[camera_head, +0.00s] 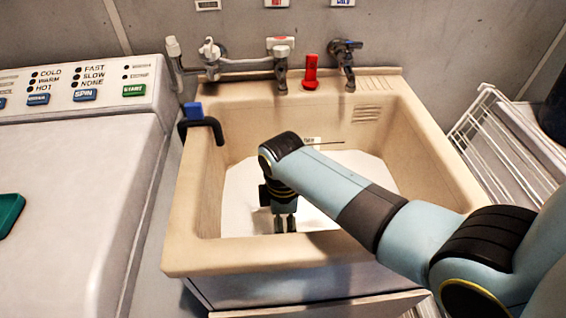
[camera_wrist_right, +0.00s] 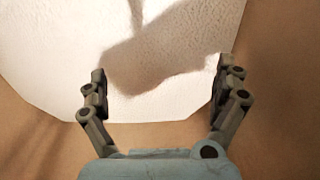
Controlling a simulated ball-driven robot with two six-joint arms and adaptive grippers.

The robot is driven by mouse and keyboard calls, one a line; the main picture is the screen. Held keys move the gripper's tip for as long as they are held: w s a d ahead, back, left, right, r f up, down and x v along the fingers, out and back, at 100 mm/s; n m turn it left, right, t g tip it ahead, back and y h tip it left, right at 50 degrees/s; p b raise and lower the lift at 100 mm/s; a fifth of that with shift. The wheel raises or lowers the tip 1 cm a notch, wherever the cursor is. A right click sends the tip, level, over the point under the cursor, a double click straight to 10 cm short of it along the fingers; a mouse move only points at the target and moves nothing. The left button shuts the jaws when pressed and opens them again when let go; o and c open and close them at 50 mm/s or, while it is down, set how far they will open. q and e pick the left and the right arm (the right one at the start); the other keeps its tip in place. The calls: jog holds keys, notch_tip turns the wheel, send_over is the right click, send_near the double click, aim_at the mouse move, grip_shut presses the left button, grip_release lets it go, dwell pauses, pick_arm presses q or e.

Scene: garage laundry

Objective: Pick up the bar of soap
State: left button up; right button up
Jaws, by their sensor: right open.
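I cannot make out a distinct bar of soap in either view. My right arm reaches from the right into the beige sink (camera_head: 190,225). My right gripper (camera_head: 285,224) points down inside the basin, near its front wall. In the right wrist view its two fingers (camera_wrist_right: 160,80) stand wide apart with nothing between them. Below them is a large white, textured, flat sheet (camera_wrist_right: 50,45) with angular edges, with a shadow across it. The same white sheet (camera_head: 240,205) covers much of the basin floor in the head view. My left gripper is not in view.
A washing machine (camera_head: 80,190) with a control panel stands left of the sink. Taps (camera_head: 210,60) and a red item (camera_head: 310,72) line the back rim. A black hook-shaped item with a blue part (camera_head: 205,125) sits on the left rim. A white wire rack (camera_head: 500,140) stands right.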

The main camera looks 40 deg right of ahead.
jog(key=shift+f, duration=0.8)
jog(key=f, duration=0.2)
jog(key=f+b, duration=0.1)
jog(key=f, duration=0.2)
jog(key=shift+s+a, duration=0.15)
jog(key=shift+s, duration=0.05)
jog(key=shift+r, duration=0.1)
jog(key=c, duration=1.5)
jog(key=shift+r, duration=0.5)
jog(key=shift+c, duration=1.4)
notch_tip(320, 180, up, 17)
jog(key=p, duration=0.4)
jog(key=shift+r, duration=0.15)
jog(key=shift+c, duration=0.2)
